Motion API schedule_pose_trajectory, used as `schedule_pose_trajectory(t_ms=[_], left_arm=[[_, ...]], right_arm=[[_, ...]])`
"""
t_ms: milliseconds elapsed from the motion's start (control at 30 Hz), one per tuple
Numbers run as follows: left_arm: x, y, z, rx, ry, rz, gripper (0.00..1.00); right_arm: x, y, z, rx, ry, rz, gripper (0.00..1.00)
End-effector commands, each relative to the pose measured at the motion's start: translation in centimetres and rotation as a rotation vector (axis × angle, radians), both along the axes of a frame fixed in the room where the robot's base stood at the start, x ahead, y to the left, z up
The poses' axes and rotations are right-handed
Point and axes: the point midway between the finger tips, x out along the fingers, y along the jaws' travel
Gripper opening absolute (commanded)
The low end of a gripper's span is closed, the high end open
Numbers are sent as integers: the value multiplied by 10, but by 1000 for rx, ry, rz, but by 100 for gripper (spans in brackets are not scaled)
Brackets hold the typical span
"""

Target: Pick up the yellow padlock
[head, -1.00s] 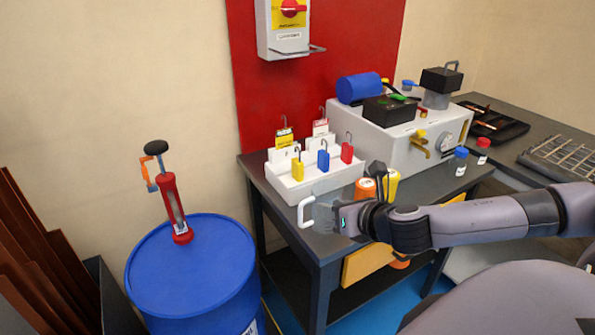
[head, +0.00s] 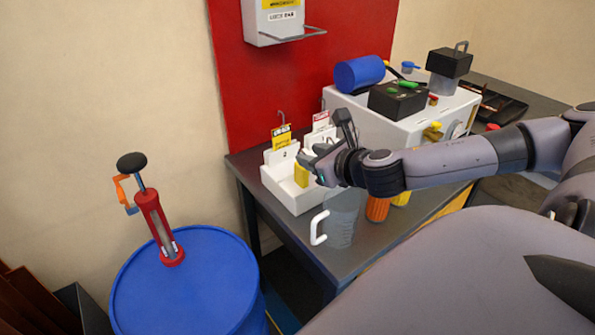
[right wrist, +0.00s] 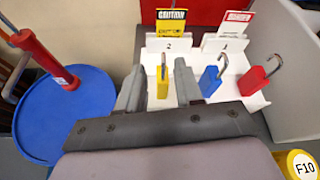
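The yellow padlock (head: 301,174) stands in the white tray (head: 284,192), at the left of its row. My right gripper (head: 312,163) is at the tray, right by the padlock and partly covering it in the head view. In the right wrist view the right gripper (right wrist: 158,78) is open, and the yellow padlock (right wrist: 163,84) shows between its two fingers with a gap on either side. Its shackle points up. My left gripper is not in view.
A blue padlock (right wrist: 211,82) and a red padlock (right wrist: 253,80) stand to the right in the tray; tags (head: 281,138) stand behind. A clear jug (head: 343,220) and orange container (head: 377,208) are nearby. A blue drum (head: 188,283) carries a red pump (head: 157,225).

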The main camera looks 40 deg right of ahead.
Motion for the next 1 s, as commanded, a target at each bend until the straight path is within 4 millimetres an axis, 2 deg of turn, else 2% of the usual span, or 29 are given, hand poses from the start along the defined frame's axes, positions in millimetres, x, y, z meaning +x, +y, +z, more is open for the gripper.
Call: schedule_pose_trajectory(t_ms=[367,733,1000], left_arm=[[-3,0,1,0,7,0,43],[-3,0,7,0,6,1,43],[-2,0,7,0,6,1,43]], right_arm=[[16,-4,-5,4,-3,-1,35],[51,-12,-18,4,-2,-1,35],[57,-13,-21,0,0,1,35]])
